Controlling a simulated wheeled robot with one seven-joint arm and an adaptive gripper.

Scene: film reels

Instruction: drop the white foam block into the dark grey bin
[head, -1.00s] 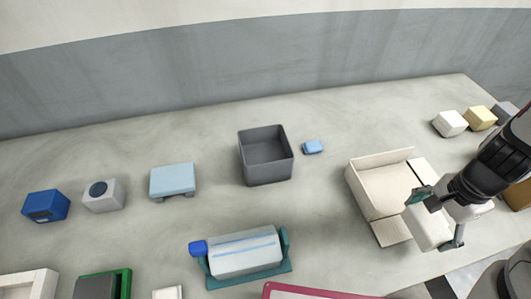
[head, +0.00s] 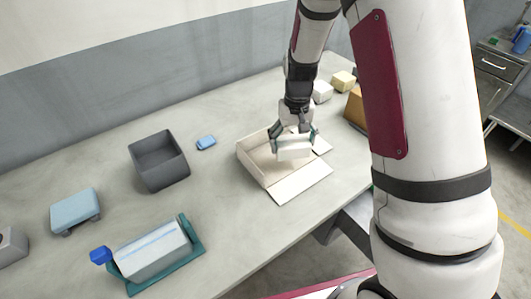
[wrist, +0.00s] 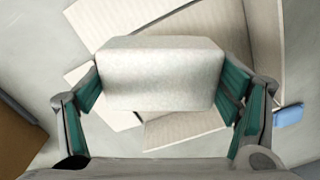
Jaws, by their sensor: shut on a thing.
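My gripper (head: 294,139) is shut on a white foam block (head: 293,153), one finger on each side of it. In the wrist view, the block (wrist: 158,75) sits between the green-padded fingers. It is held above an open cardboard box, partly covering the box; the height gap is hard to tell. The dark grey bin (head: 181,166) stands on the table to the left of my gripper, upright and open at the top. Its visible inside looks empty. The bin is not seen in the wrist view.
The cardboard box (head: 256,163) has spread flaps below my gripper. A small blue block (head: 206,142) lies between box and bin.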

